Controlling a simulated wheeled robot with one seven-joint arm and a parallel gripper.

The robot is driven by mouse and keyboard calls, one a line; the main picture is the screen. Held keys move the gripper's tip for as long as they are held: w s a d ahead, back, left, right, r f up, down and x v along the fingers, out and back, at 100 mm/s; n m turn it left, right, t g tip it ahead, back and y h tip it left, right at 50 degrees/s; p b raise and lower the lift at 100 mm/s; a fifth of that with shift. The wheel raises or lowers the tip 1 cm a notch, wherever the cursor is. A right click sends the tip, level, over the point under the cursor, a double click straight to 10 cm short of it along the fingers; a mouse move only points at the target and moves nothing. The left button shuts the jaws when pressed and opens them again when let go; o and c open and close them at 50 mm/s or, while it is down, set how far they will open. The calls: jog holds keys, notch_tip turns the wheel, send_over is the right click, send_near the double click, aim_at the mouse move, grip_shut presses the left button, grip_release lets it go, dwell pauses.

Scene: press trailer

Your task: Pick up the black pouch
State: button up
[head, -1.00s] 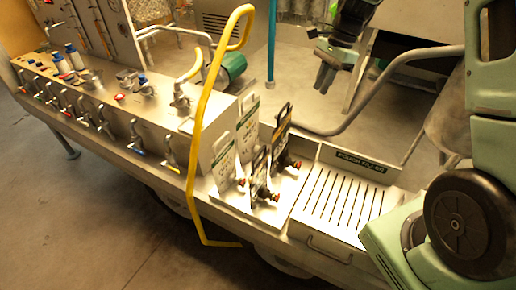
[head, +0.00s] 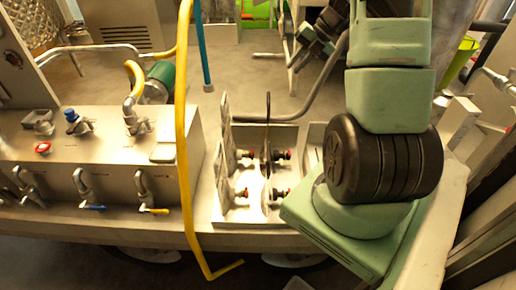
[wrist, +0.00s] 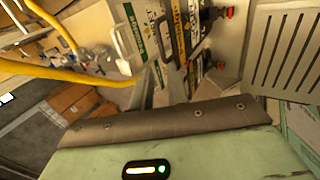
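I cannot make out a black pouch in either view. My gripper (head: 312,38) is a dark shape at the top of the head view, partly hidden behind my green arm. It hangs beyond the metal bench, over the floor area behind it. Its fingers are too small and covered to tell whether they are open or shut. No fingertips show in the wrist view, which looks down over my green body.
A metal bench (head: 110,236) with valves spans the head view. A yellow rail (head: 183,130) stands before it. A blue-green pole (head: 202,50) stands behind.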

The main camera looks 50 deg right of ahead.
aim_at(269, 96)
jog(key=p+x, duration=0.2)
jog(key=x, duration=0.9)
jog(key=shift+f, duration=0.15)
jog(key=shift+p+x, duration=1.25)
jog(key=shift+x, duration=1.45)
jog(key=shift+s+a, duration=0.15)
jog(key=shift+a, duration=0.05)
grip_shut()
